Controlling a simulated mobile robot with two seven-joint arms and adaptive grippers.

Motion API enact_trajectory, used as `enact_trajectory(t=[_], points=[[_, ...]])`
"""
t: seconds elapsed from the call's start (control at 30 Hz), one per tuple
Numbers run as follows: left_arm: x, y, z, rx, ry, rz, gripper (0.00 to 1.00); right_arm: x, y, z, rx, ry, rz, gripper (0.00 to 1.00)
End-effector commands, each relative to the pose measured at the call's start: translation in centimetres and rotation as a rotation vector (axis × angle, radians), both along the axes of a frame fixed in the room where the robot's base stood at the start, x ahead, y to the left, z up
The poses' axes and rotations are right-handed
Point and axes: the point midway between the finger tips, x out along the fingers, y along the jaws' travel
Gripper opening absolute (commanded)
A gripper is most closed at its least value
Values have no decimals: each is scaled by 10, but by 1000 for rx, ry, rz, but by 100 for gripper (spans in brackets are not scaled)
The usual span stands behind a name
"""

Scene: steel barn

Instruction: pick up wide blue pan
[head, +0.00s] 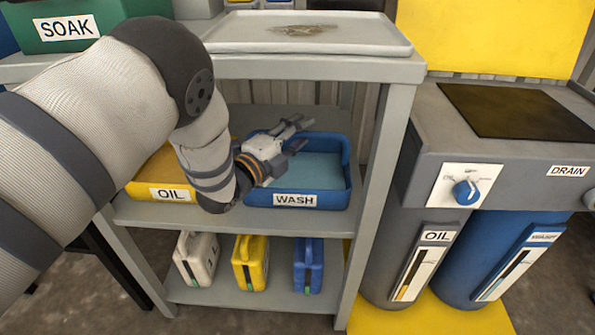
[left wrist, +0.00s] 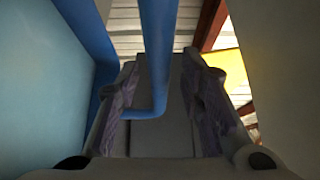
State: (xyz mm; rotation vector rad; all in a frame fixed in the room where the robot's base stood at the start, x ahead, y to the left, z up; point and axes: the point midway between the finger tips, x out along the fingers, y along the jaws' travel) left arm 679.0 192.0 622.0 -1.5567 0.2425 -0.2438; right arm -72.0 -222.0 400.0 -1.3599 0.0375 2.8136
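The wide blue pan (head: 334,197) labelled WASH sits on the middle shelf of the grey rack, right of a yellow pan. My left gripper (head: 300,135) is over the pan's back left part, its two fingers apart and pointing right. The gripper and forearm hide the pan's left side. In the left wrist view the blue pan (left wrist: 157,45) shows as a rim or wall running between the open fingers (left wrist: 161,64), with clear space on its right. Whether a finger touches it on the left, I cannot tell. My right gripper is not in view.
A yellow pan (head: 152,190) labelled OIL is left of the blue one, partly behind my arm. A grey tray (head: 240,35) covers the shelf above. A rack post (head: 384,150) stands close right. White, yellow and blue canisters (head: 308,265) stand below.

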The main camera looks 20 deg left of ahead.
Motion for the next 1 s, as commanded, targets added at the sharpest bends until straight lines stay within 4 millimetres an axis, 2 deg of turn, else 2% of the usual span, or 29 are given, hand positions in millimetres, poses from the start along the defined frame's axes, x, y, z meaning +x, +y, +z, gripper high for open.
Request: enact_trajectory(t=[0.03, 0.1, 0.13, 0.57, 0.67, 0.9, 1.0], points=[[0, 0, 0, 0, 0, 0, 20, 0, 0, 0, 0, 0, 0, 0], [0, 0, 0, 0, 0, 0, 4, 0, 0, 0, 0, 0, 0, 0], [0, 0, 0, 0, 0, 0, 0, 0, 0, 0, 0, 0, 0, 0], [0, 0, 4, 0, -5, 0, 0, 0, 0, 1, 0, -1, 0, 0], [0, 0, 20, 1, -10, -1, 0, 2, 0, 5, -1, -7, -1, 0], [0, 0, 79, 1, -11, 0, 0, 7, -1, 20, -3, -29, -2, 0], [0, 0, 94, 0, -9, 0, 0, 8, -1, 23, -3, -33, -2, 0]])
